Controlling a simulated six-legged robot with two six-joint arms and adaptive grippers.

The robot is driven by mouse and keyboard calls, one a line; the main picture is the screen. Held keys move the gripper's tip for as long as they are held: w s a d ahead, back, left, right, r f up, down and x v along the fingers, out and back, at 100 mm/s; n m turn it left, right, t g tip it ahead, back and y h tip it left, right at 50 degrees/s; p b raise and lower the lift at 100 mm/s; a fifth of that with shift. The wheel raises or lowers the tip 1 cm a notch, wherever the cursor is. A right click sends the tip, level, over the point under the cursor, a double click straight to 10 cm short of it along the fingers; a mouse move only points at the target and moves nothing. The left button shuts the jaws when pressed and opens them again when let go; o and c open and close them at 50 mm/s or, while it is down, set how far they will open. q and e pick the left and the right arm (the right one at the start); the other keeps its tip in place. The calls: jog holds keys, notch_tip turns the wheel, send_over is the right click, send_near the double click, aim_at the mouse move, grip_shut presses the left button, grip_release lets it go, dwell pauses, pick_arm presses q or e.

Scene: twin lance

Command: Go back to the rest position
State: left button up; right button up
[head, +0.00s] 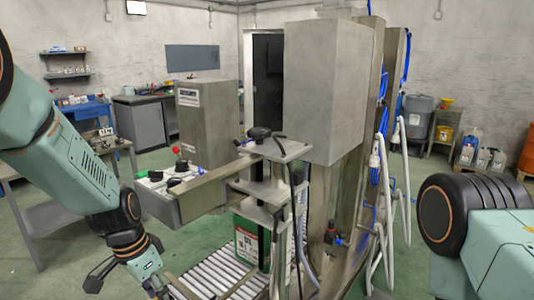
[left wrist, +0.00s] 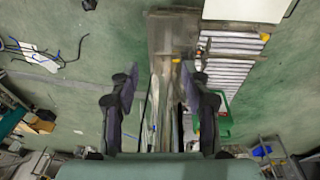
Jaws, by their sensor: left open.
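My left arm reaches in from the left in the head view, and its gripper is low at the bottom edge, partly cut off. In the left wrist view the two dark fingers of my left gripper (left wrist: 160,88) stand wide apart, with nothing held between them. The gripper is beside the steel filling machine (head: 325,90) and left of its roller conveyor (head: 215,275). A green canister with a white label (head: 246,245) stands on the conveyor, partly hidden by the machine. At the right edge only a thick part of my right arm shows; its gripper is out of view.
A control box (head: 180,190) with a red-topped lever juts out close to my left arm. Metal benches stand at the left. White hoses and frames (head: 385,200) hang right of the machine. Green floor (head: 75,265) is open at the lower left.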

pick_arm(q)
jog(key=s+a+f+n+y+b, duration=0.1)
jog(key=s+f+n+b, duration=0.1)
jog(key=s+f, duration=0.65)
jog(key=s+f+n+b, duration=0.2)
jog(key=s+f, duration=0.3)
jog(key=f, duration=0.6)
jog(key=s+f+n+b, duration=0.1)
jog(key=s+f+n, duration=0.1)
jog(key=s, duration=0.7)
jog(key=s+f+n+g+b, duration=0.1)
jog(key=s+f+b, duration=0.1)
jog(key=s+f, duration=0.3)
jog(key=s, duration=0.4)
jog(key=shift+d+f+n+y, duration=0.3)
jog(key=shift+n+y, duration=0.1)
jog(key=shift+s, duration=0.15)
jog(key=shift+c, duration=1)
jog(key=shift+s+a, duration=0.1)
jog(key=shift+a, duration=0.1)
